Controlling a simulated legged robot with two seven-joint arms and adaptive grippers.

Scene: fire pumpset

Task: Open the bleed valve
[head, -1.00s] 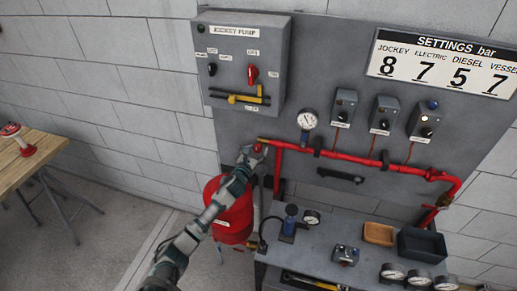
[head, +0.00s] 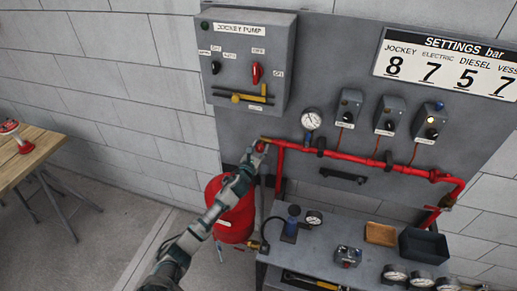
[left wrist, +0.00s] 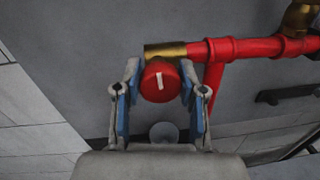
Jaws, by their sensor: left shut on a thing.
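The bleed valve's round red knob (left wrist: 161,81), with a white line on its face, sits at the left end of the red pipe by a brass fitting (left wrist: 165,50). It also shows small in the head view (head: 261,146). My left gripper (left wrist: 160,90) is around the knob, a finger on each side, and is shut on it. In the head view my left gripper (head: 251,158) reaches up to the pipe end and partly hides the knob. The white line stands nearly upright, tilted slightly, in the left wrist view. My right gripper is not in view.
The red pipe (head: 350,158) runs right along the grey panel, with a pressure gauge (head: 312,119) above it. The jockey pump box (head: 248,62) hangs above my gripper. A red tank (head: 234,215) stands below. A bench (head: 335,225) with gauges and trays stands right.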

